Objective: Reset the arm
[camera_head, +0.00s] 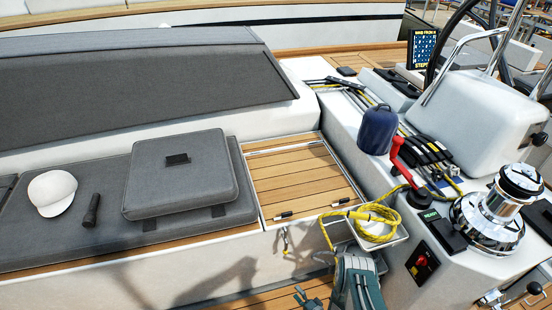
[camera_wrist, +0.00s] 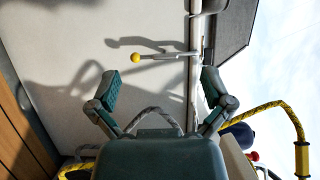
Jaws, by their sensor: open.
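My gripper (camera_wrist: 160,84) is open in the wrist view, its two grey-green padded fingers spread wide with nothing between them. A thin metal lever with a yellow ball end (camera_wrist: 135,58) shows beyond the fingertips, in front of a white cockpit wall (camera_wrist: 75,40); I see no contact. In the head view, a grey-green part of my arm (camera_head: 357,285) shows at the bottom edge, below the yellow rope. The fingertips cannot be made out clearly there.
Yellow rope (camera_head: 372,222) hangs by a white tray at the bench end. A grey cushion (camera_head: 180,173), white cap (camera_head: 52,191) and flashlight (camera_head: 92,210) lie left.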

